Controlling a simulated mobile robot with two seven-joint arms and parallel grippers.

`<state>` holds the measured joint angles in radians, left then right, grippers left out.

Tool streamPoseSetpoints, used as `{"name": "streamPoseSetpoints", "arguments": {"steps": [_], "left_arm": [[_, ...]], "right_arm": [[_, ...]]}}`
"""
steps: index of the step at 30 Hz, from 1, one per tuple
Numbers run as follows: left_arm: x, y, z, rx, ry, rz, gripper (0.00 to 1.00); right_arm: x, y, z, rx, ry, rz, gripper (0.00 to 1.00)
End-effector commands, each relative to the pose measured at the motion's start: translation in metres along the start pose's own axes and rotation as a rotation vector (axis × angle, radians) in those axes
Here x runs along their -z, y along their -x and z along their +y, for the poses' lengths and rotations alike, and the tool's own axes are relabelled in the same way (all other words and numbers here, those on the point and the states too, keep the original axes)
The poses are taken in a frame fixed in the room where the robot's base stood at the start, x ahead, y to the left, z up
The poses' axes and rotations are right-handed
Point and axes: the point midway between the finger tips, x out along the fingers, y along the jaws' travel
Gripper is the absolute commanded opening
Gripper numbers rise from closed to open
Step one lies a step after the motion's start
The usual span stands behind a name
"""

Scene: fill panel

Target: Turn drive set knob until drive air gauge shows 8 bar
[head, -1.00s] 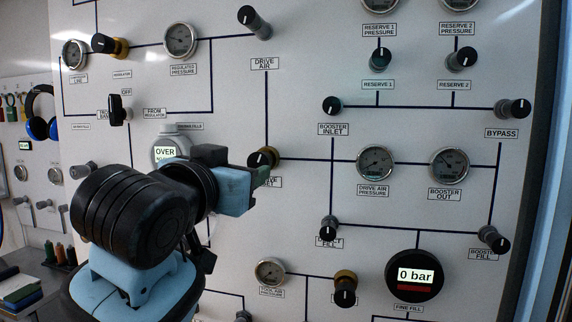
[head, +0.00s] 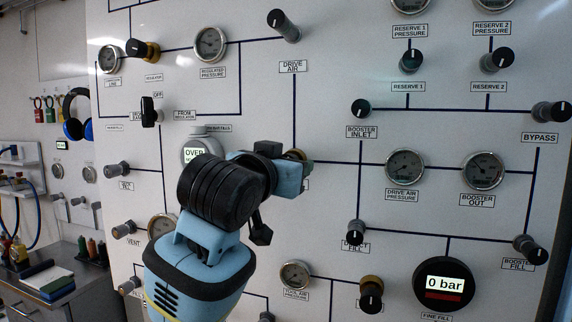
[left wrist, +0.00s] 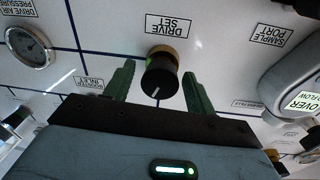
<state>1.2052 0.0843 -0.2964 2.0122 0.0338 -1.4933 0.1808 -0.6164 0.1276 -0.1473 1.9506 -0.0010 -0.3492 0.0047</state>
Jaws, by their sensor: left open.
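The drive set knob (left wrist: 160,75) is black with a brass collar and a white pointer mark. It stands between the two green fingers of my left gripper (left wrist: 158,78), which is open with a gap visible on both sides of the knob. In the head view my left gripper (head: 300,172) is in front of the knob and hides most of it; only part of the brass collar (head: 297,154) shows. The drive air pressure gauge (head: 405,167) is right of the gripper, and it also shows in the left wrist view (left wrist: 28,46). Its reading is too small to tell.
The booster inlet knob (head: 361,108) and drive air knob (head: 284,25) stick out near my left arm. A digital gauge (head: 444,284) reads 0 bar. A display marked OVER (head: 194,153) is partly behind my arm. A bench (head: 62,280) stands at the left.

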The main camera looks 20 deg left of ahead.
Motion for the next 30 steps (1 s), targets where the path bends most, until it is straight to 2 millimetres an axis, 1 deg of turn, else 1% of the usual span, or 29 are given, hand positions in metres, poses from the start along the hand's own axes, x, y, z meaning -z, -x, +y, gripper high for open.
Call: {"name": "streamPoseSetpoints", "arguments": {"steps": [5, 8, 15, 23, 30], "left_arm": [[0.0001, 0.0001, 0.0002, 0.0, 0.0, 0.0, 0.55], [0.0001, 0.0002, 0.0001, 0.0, 0.0, 0.0, 0.44], [0.0, 0.0002, -0.0001, 0.0, 0.0, 0.0, 0.12], [0.0, 0.0002, -0.0005, 0.001, -0.024, -0.002, 0.12], [0.0, 0.0002, -0.0008, 0.001, -0.14, -0.011, 0.12]], "right_arm": [[0.0, 0.0, 0.0, 0.0, 0.0, 0.0, 0.48], [0.0, 0.0, 0.0, 0.0, 0.0, 0.0, 0.48], [0.0, 0.0, 0.0, 0.0, 0.0, 0.0, 0.48], [0.0, 0.0, 0.0, 0.0, 0.0, 0.0, 0.48], [0.0, 0.0, 0.0, 0.0, 0.0, 0.0, 0.48]]}}
